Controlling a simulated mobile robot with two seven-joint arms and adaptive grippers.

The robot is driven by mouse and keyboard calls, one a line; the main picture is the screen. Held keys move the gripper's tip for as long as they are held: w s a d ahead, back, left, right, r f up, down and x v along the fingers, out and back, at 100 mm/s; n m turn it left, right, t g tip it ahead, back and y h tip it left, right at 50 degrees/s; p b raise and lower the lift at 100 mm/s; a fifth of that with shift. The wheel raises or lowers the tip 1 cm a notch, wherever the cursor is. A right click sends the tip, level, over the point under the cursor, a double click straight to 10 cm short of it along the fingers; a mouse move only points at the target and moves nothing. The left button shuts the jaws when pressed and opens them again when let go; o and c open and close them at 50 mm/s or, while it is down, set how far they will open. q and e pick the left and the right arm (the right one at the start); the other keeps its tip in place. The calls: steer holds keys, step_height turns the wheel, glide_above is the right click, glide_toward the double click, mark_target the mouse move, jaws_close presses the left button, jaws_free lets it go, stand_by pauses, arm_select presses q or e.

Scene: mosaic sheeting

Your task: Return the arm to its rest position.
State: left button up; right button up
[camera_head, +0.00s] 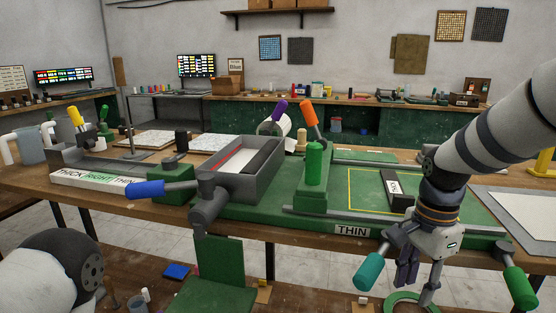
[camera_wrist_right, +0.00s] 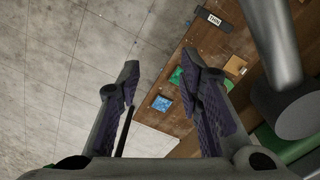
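My right arm reaches in from the right in the head view. Its gripper (camera_head: 415,284) hangs pointing down in front of the table's front edge, beside the teal handle (camera_head: 369,271). In the right wrist view the two fingers of this gripper (camera_wrist_right: 160,78) are spread apart with nothing between them. Beyond them are the floor and a wooden surface with a blue square (camera_wrist_right: 161,103). My left arm shows only as a white and dark link at the lower left of the head view. Its gripper is out of view.
A grey trough (camera_head: 240,187) with a blue handle (camera_head: 145,189) stands at centre. A dark green handle (camera_head: 520,288) lies right of my gripper. A lower shelf holds a blue square (camera_head: 176,271).

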steer(key=s+a+f+n+g, duration=0.1)
steer(key=s+f+n, duration=0.2)
steer(key=s+f, duration=0.6)
steer(key=s+a+f+n, duration=0.1)
steer(key=s+f+n, duration=0.3)
steer(key=s+f, duration=0.5)
arm_select(q)
steer(key=shift+s+r, duration=0.1)
steer(key=shift+s, duration=0.15)
arm_select(e)
steer(key=s+f+n, duration=0.3)
steer(key=s, duration=0.7)
steer(key=s+f+n, duration=0.3)
steer(key=s+n, duration=0.1)
steer(key=s, duration=0.5)
steer(key=shift+s+a+f+n, duration=0.15)
steer(key=shift+s+a+n, duration=0.15)
steer(key=shift+s, duration=0.1)
